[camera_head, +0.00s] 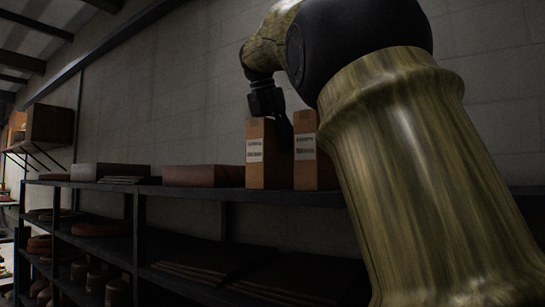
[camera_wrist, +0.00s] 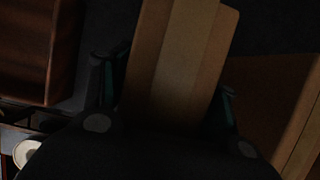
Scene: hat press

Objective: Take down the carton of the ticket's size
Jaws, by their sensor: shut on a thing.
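Two upright brown cartons with pale labels stand side by side on the top of the dark shelf unit in the head view, a left carton (camera_head: 256,172) and a right carton (camera_head: 306,174). The label print is too small to read. My gripper (camera_head: 268,115) comes down from above onto the left carton. In the wrist view my gripper (camera_wrist: 166,108) has one finger on each side of this carton (camera_wrist: 180,60) and is shut on it. The right carton (camera_wrist: 285,110) shows close beside it, apart from the fingers. No ticket can be made out.
A reddish-brown box (camera_head: 203,176) lies on the shelf top (camera_head: 150,187) left of the cartons, and a grey box (camera_head: 108,171) lies further left. Lower shelves hold flat sheets and round blocks. A block wall (camera_head: 170,110) stands close behind.

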